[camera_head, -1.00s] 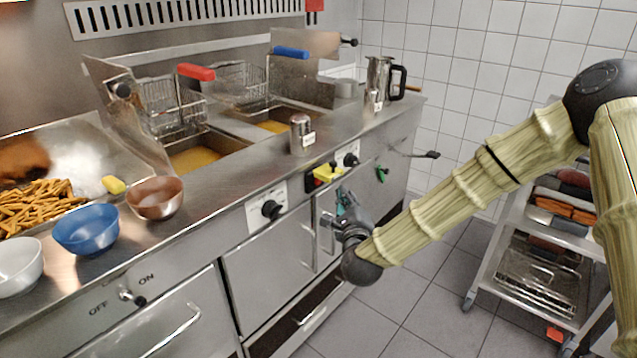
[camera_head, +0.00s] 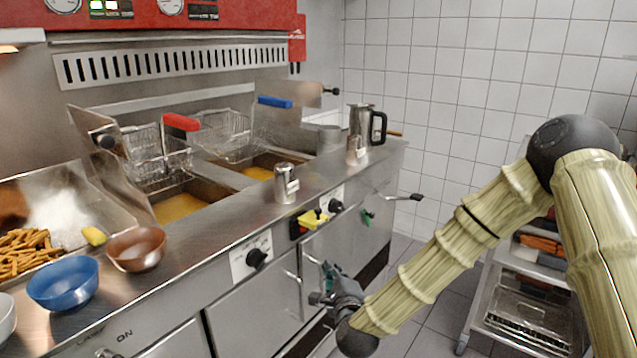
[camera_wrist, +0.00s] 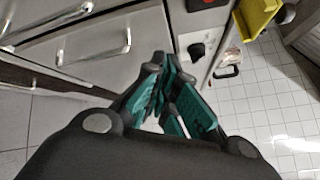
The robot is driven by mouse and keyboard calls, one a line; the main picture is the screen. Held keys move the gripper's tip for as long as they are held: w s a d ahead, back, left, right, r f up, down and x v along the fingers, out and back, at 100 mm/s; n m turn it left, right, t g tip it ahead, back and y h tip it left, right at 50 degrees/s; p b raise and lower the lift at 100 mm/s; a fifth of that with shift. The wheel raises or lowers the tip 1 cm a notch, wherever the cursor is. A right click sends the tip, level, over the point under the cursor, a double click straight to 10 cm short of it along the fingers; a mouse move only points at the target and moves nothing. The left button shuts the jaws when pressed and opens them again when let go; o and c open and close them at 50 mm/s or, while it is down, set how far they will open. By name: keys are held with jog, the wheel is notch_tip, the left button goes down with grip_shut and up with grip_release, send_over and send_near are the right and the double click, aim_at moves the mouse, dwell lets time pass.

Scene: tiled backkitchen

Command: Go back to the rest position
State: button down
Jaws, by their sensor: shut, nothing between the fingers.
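My gripper (camera_head: 328,283) is at the end of my arm, in front of the fryer counter's cabinet doors and below the yellow-handled switch. In the wrist view my gripper (camera_wrist: 166,88) shows its teal finger pads close together, with nothing held between them. I cannot tell the exact gap to the cabinet front.
The fryer counter (camera_head: 225,215) holds a blue bowl (camera_head: 64,284), a brown bowl (camera_head: 136,250), a metal shaker (camera_head: 286,184) and a steel jug (camera_head: 366,125). A wheeled rack (camera_head: 500,290) stands behind my arm at right. Floor between is clear.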

jog(key=s+d+f+n+g, duration=0.3)
jog(key=s+f+n, duration=0.1)
jog(key=s+f, duration=0.5)
jog(key=s+d+f+n+g, duration=0.3)
jog(key=s+f+n+g, duration=0.15)
jog(key=s+f, duration=0.4)
jog(key=s+d+f+n+g, duration=0.25)
jog(key=s+f+n, duration=0.35)
jog(key=f, duration=0.5)
jog(key=s+d+f+n+g+h, duration=0.15)
jog(key=s+d, duration=0.25)
jog(key=s, duration=0.4)
jog(key=s+d+f+n+g+h, duration=0.1)
jog(key=s+d+f+n+g, duration=0.2)
jog(key=s, duration=0.5)
jog(key=s+d+f+n+g+h, duration=0.1)
jog(key=s+d+n+g, duration=0.15)
jog(key=s+d, duration=0.45)
notch_tip(320, 180, up, 15)
jog(key=s+a+p, duration=0.1)
jog(key=a+p, duration=0.1)
jog(key=p, duration=1.4)
jog(key=shift+s, duration=0.15)
jog(key=shift+r, duration=0.15)
